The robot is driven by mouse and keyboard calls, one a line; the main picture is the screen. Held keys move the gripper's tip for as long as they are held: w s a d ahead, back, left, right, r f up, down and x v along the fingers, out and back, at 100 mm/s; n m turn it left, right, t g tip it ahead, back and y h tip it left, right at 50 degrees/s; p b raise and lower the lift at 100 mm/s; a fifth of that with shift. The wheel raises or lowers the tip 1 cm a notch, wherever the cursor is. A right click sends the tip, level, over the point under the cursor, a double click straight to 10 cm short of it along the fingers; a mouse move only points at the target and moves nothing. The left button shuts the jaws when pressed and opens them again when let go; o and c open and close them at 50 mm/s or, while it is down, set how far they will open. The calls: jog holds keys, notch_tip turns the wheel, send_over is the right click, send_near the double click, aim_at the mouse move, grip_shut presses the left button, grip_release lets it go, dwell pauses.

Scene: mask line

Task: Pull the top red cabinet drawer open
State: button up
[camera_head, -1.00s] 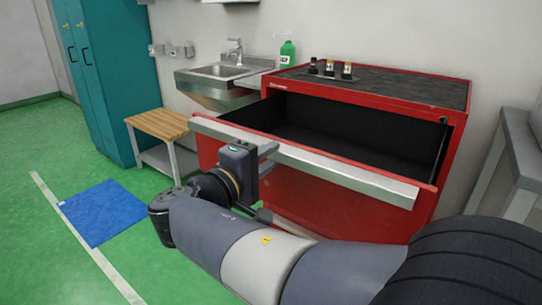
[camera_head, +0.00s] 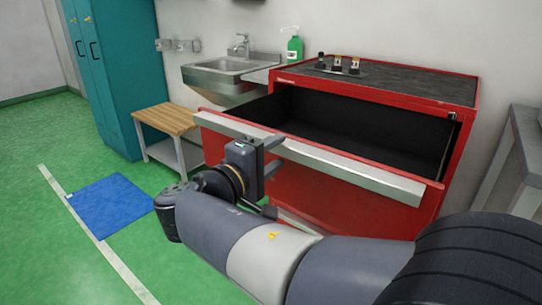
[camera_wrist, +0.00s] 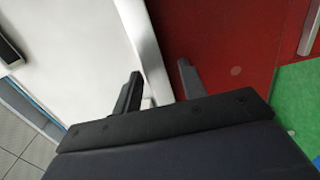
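The red cabinet (camera_head: 463,135) has its top drawer (camera_head: 330,192) pulled well out. The black interior (camera_head: 345,135) shows and looks empty. A long silver handle strip (camera_head: 350,172) runs along the top of the drawer front. My gripper (camera_head: 274,152) is at this strip, left of its middle. In the wrist view my gripper (camera_wrist: 160,80) has its two dark fingers spread apart. The silver strip (camera_wrist: 147,50) lies between them, with gaps visible beside it. I cannot tell whether either finger touches it.
A sink (camera_head: 225,72) and a green bottle (camera_head: 295,50) stand behind to the left. A wooden-topped bench (camera_head: 165,119) and a teal locker (camera_head: 125,75) are further left. A grey table (camera_head: 525,130) stands at the right. Green floor with a blue mat (camera_head: 112,205) is clear.

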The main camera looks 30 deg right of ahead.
jog(key=p+v, duration=0.2)
jog(key=v, duration=0.8)
jog(key=shift+s+a, duration=0.2)
jog(key=shift+a, duration=0.15)
jog(key=shift+d, duration=0.1)
jog(key=shift+b+x, duration=1)
jog(key=shift+x, duration=4.4)
jog(key=shift+w, duration=0.1)
